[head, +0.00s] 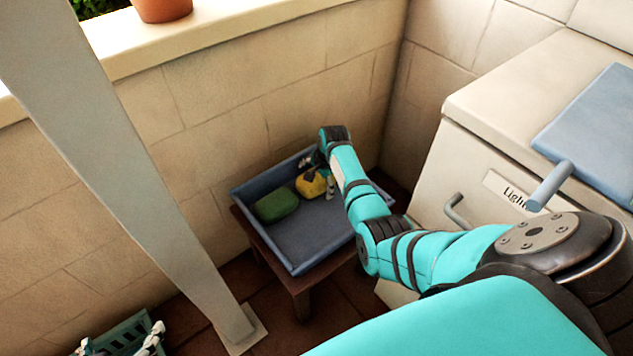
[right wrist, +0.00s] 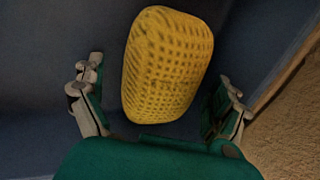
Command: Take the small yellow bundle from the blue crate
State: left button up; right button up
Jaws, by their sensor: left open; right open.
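The small yellow bundle (head: 308,185) lies inside the blue crate (head: 312,236), toward its back. In the right wrist view the bundle (right wrist: 167,65) has a woven texture and sits upright in the picture between the spread fingers. My right gripper (right wrist: 158,98) is open, one finger on each side of the bundle, with a visible gap on both sides. In the head view my right arm reaches over the crate's back right and partly hides the right gripper (head: 319,176). My left gripper (head: 121,341) is open and empty at the bottom left, away from the crate, partly cut off by the frame.
A green bundle (head: 277,205) lies in the crate, left of the yellow one. The crate stands on a small brown table (head: 299,290) by the tiled wall. A pale post (head: 140,180) stands left; a white cabinet (head: 480,160) with a handle stands right.

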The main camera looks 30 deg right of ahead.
jog(key=shift+c, duration=0.4)
jog(key=c, duration=1.2)
jog(key=shift+r, duration=0.1)
